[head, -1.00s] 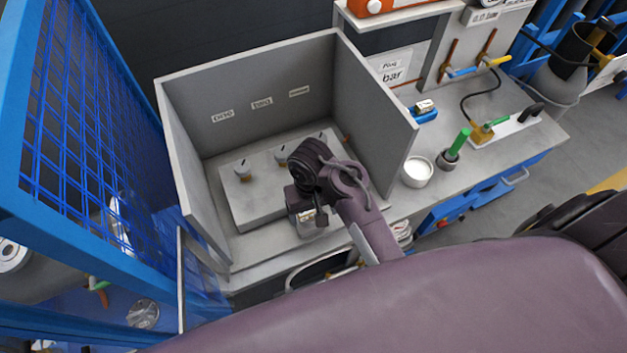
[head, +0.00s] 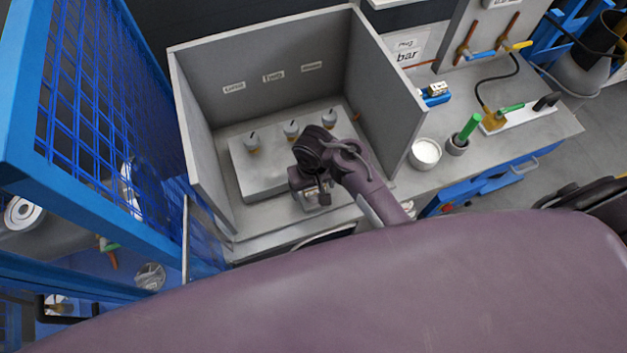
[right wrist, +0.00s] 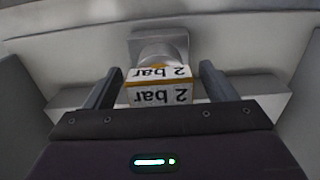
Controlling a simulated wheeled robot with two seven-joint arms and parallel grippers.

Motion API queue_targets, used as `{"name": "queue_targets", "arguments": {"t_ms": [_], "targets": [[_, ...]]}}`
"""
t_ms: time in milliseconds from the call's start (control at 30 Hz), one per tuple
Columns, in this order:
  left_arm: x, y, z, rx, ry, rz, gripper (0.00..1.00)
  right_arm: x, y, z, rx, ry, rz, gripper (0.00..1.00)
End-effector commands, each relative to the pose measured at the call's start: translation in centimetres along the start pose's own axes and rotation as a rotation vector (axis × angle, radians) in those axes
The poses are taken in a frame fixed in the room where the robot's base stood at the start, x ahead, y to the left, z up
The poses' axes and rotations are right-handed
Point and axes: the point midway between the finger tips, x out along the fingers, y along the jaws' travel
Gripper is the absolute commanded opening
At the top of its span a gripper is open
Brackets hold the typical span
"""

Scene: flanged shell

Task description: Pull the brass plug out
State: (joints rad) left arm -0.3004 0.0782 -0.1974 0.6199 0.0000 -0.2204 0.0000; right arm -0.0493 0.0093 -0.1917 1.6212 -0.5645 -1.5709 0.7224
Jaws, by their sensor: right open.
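My right gripper (head: 312,198) is inside the grey three-walled booth, near its front floor. In the right wrist view its two dark fingers (right wrist: 160,84) stand apart, with a gap on each side of a small white block (right wrist: 159,93) with yellow-brown edges, marked "2 bar" upside down. A grey round metal fitting on a square plate (right wrist: 160,48) lies just beyond the block. I cannot tell whether the block joins the fitting. No part is clearly identifiable as the brass plug; my wrist hides much of this spot in the head view. My left gripper is not in view.
The booth's walls (head: 382,95) close in the sides and back. A white cup (head: 425,153) and a green-handled tool (head: 466,130) stand on the bench at right.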

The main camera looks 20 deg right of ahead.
Motion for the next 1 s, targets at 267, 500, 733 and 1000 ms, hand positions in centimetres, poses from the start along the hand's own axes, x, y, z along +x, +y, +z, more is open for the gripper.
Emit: {"name": "queue_targets", "arguments": {"t_ms": [267,500,733,1000], "targets": [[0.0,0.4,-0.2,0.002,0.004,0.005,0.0,0.0,0.0,0.0,0.0,0.0,0.0,0.65],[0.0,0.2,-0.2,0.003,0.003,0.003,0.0,0.0,0.0,0.0,0.0,0.0,0.0,0.34],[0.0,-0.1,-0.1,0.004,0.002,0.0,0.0,-0.4,-0.1,0.0,0.0,0.001,-0.001,0.28],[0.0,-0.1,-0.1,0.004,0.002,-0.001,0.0,-1.7,-0.1,-0.1,0.0,0.002,-0.002,0.28]]}}
